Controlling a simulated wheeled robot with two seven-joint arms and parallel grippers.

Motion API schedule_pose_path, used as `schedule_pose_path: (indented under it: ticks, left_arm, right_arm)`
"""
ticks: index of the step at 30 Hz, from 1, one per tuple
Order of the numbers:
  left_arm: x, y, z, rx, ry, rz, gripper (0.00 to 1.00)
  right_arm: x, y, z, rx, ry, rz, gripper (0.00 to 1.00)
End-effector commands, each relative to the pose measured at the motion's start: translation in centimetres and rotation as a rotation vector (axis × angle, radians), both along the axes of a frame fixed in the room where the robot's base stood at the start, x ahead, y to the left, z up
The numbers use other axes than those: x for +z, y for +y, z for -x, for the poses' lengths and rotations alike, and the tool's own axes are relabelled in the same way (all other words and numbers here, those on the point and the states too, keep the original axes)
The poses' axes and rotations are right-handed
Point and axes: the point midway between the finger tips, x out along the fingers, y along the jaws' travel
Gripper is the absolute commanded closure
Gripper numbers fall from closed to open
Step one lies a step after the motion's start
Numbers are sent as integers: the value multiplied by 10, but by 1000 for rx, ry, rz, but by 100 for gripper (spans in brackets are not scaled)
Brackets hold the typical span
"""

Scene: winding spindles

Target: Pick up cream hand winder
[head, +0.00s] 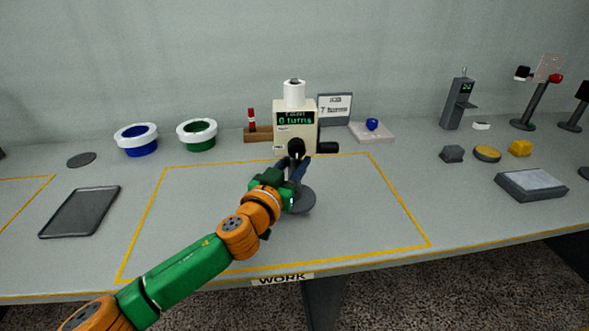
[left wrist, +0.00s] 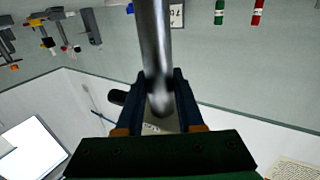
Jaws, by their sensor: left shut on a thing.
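The cream hand winder (head: 282,142) is a cream box at the back middle of the work area. It has a display reading 0 turns, a white spool on top and a black crank handle (head: 328,147) on its right side. My left gripper (head: 298,163) is in front of the winder, shut on a grey post (left wrist: 154,50) with a rounded end. In the head view a black knob (head: 296,147) shows above the fingers and a round grey base (head: 302,203) below them. The arm hides part of the post. My right gripper is not in view.
Blue (head: 137,140) and green (head: 197,134) white-rimmed bowls stand at the back left, with a dark tray (head: 80,212) nearer. A wooden rack (head: 257,133) and a sign (head: 335,107) flank the winder. Small items stand on the right. The yellow-outlined area is otherwise mostly clear.

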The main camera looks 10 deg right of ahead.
Motion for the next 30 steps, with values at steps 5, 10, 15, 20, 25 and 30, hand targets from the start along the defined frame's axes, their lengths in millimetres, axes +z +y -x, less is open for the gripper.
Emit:
schedule_pose_path:
  ticks: [5, 10, 15, 20, 25, 30]
  left_arm:
    - [30, 2, 20, -5, -5, 3, 100]
    - [65, 5, 49, -6, -6, 5, 100]
    - [82, 11, 92, -6, -5, 4, 100]
    - [96, 15, 124, -5, -5, 4, 100]
    - [103, 17, 138, -2, -3, 2, 100]
    - [104, 18, 139, -1, -3, 2, 100]
  right_arm:
    - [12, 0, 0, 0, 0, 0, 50]
    - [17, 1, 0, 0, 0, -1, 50]
    - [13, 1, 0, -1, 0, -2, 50]
    - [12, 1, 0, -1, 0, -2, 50]
    - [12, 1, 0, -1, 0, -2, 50]
    - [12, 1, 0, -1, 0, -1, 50]
